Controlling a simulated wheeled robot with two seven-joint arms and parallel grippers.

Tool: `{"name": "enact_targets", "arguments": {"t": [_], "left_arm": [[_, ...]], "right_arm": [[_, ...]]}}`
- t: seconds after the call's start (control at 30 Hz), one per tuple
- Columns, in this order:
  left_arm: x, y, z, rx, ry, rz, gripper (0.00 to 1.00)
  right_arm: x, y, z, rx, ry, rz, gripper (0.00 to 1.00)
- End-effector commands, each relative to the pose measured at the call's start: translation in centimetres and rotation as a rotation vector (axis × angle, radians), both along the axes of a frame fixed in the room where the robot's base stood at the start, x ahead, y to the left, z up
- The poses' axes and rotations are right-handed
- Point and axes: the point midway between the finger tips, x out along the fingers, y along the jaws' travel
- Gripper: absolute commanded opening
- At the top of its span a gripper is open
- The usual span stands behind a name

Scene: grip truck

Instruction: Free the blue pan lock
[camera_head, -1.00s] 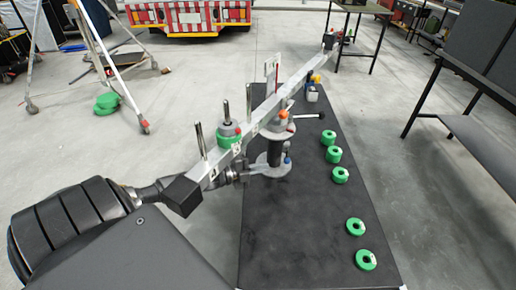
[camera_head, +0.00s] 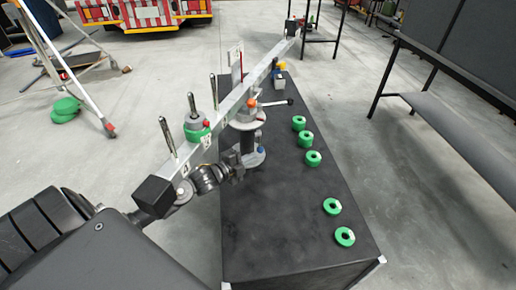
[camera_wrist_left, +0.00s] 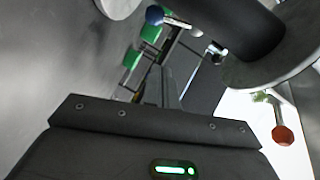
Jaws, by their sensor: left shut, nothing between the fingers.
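The blue pan lock is a small blue knob (camera_head: 261,152) low on the right side of the dark upright post of the camera crane mount. In the left wrist view a blue ball (camera_wrist_left: 154,15) shows at the top, left of the dark post (camera_wrist_left: 245,25). An orange knob (camera_head: 252,103) sits higher on the mount. My left gripper (camera_head: 238,168) is shut and empty, just left of the post's lower part. Whether it touches the post is unclear. My right gripper is not in view.
The long grey crane beam (camera_head: 230,108) slants over the mount, carrying a green weight (camera_head: 196,133) and upright pins. Several green discs (camera_head: 313,158) lie along the right of the black tabletop (camera_head: 285,225). A black-handled lever (camera_head: 290,101) sticks out right of the mount.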

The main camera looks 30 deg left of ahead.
Motion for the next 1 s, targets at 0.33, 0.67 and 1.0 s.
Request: {"name": "enact_targets", "arguments": {"t": [0.33, 0.67, 1.0], "left_arm": [[6.2, -1.5, -1.8, -0.005, -0.003, 0.000, 0.00], [8.6, 0.2, -2.9, -0.001, -0.001, 0.000, 0.00], [8.3, 1.7, -3.2, -0.002, -0.001, -0.001, 0.00]], "right_arm": [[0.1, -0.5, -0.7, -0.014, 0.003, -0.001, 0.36], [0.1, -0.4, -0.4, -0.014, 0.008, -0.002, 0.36], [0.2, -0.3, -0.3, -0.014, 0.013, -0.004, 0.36]]}}
